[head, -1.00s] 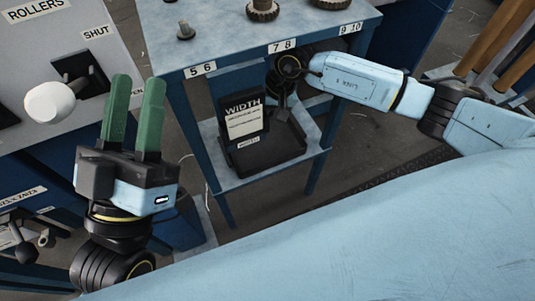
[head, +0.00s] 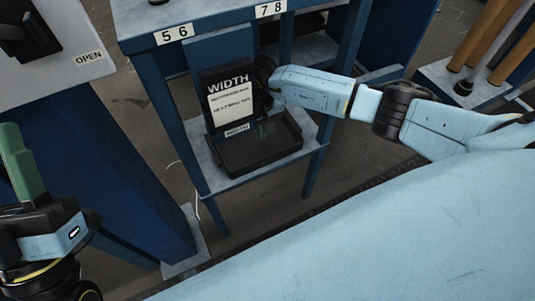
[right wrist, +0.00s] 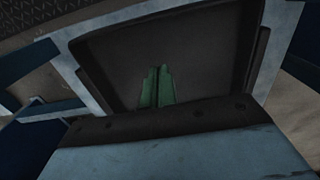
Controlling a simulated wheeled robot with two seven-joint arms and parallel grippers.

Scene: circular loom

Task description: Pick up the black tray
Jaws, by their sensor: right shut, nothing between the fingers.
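The black tray (head: 265,163) lies on the lower shelf of the blue stand, with an upright black back panel (head: 228,88) marked "WIDTH". In the right wrist view the tray (right wrist: 205,50) fills the upper middle. My right gripper (head: 263,129) reaches in from the right over the tray's right part, close to the back panel. Its green fingers (right wrist: 157,87) are together and empty, pointing at the tray floor; I cannot tell whether they touch it. My left gripper (head: 20,165) is cut off at the left edge, with one green finger clearly showing, away from the tray.
The tray's shelf (head: 215,178) has narrow bare margins. The stand's upper top (head: 205,22), with number labels, overhangs the back. Blue legs (head: 318,155) flank the shelf. A grey panel labelled "OPEN" (head: 85,50) is at upper left, and upright rollers (head: 480,45) at upper right.

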